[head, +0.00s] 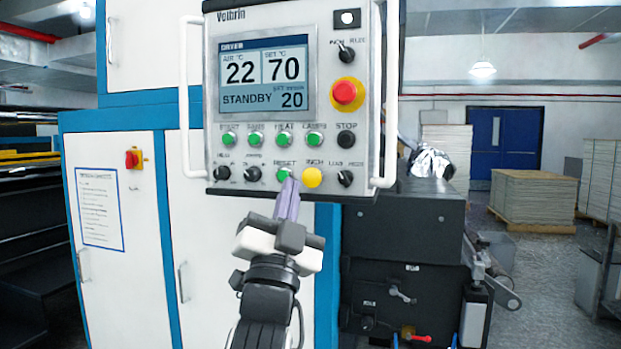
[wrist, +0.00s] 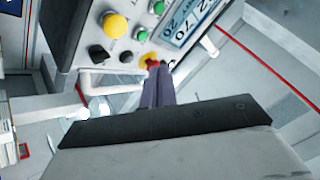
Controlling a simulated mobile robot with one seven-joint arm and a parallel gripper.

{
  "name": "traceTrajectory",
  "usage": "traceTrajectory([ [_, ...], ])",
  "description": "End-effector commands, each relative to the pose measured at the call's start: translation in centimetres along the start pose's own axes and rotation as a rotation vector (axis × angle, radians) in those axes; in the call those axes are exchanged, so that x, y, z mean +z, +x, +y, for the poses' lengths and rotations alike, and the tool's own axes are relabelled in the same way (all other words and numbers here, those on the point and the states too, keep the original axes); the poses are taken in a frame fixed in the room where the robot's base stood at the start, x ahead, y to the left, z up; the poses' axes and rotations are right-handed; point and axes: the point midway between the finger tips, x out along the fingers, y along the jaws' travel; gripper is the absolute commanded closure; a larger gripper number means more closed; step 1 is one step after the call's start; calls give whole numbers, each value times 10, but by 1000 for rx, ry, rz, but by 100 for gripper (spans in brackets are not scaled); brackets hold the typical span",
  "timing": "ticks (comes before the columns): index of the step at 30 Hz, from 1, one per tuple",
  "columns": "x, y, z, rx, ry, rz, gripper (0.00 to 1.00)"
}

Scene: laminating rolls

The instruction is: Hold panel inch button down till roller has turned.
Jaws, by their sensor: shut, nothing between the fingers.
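The yellow INCH button (head: 312,178) is in the lower row of the control panel (head: 221,150), right of the green RESET button (head: 284,173). My gripper (head: 291,181) is shut and empty, its fingertips overlapping the lower edge of RESET, just left of INCH. In the wrist view the panel is turned; the yellow button (wrist: 116,24) is up and left of my fingertips (wrist: 157,68), which overlap the red stop button (wrist: 151,61). The fingers look apart from the INCH button. Shiny silvery material (head: 431,162) shows behind the dark machine; I cannot tell whether a roller turns.
The panel display (head: 264,80) reads STANDBY. A red emergency button (head: 344,92) and a black STOP button (head: 346,139) are above INCH; a black knob (head: 345,178) is close on its right. White rails (head: 391,90) flank the panel. The dark machine (head: 410,230) stands below right.

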Motion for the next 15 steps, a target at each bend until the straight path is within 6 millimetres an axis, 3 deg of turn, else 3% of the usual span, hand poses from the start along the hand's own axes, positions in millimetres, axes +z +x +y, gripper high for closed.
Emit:
traceTrajectory([
  [15,32,46,34,1,-1,0,100],
])
